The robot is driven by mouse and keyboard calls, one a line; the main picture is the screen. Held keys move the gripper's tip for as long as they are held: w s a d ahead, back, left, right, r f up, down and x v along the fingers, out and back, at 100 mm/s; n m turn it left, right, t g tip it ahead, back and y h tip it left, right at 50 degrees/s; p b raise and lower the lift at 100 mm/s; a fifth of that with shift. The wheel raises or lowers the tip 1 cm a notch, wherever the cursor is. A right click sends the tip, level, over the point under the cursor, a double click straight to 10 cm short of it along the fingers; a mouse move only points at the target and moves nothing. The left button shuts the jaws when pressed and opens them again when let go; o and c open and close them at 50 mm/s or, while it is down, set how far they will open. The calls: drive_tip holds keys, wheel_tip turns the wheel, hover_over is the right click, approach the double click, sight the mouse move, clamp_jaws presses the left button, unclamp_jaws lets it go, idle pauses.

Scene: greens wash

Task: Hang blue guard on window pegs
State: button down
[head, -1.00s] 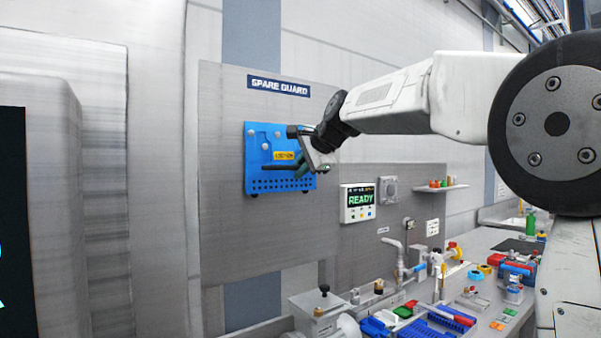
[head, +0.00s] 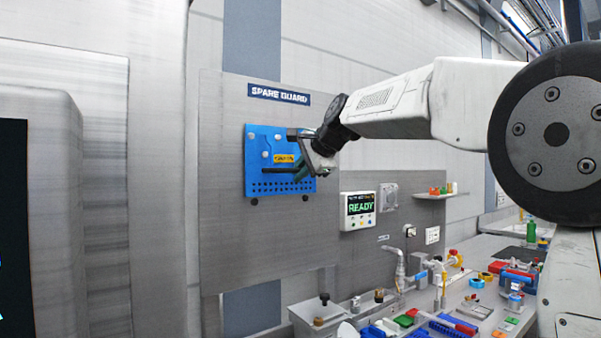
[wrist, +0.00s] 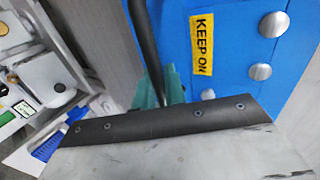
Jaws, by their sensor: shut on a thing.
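The blue guard (head: 253,172) is an upright plate in front of the grey board under the SPARE GUARD sign (head: 279,93). It has rows of small holes along its bottom and a yellow label, which reads KEEP ON in the wrist view (wrist: 202,44). Round silver heads (wrist: 274,24) show on its face; whether they are pegs coming through it I cannot tell. Two dark knobs (head: 253,200) show just below its lower edge. My gripper (head: 300,163) is shut on the guard at its right side. The window pegs cannot be made out.
A READY display (head: 361,209) and a small shelf (head: 437,196) are to the right of the guard. The bench below is crowded with a tap (head: 398,264), blue trays (head: 440,330) and small parts. A large grey cabinet with a dark panel (head: 14,220) stands at the left.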

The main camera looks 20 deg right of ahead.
drive_tip(key=shift+s+d, duration=0.1)
drive_tip(key=shift+s, duration=0.25)
drive_tip(key=shift+s+d, duration=0.15)
drive_tip(key=shift+s, duration=0.3)
drive_tip(key=shift+s+d, duration=0.1)
drive_tip(key=shift+s, duration=0.15)
idle(0.4)
drive_tip(key=shift+s+d, duration=0.3)
drive_tip(key=shift+s, duration=0.5)
drive_tip(key=shift+s+d, duration=0.25)
drive_tip(key=shift+s, duration=0.55)
drive_tip(key=shift+s, duration=0.2)
drive_tip(key=s+d, duration=0.2)
drive_tip(key=s, duration=0.4)
idle(0.3)
drive_tip(key=shift+s, duration=0.15)
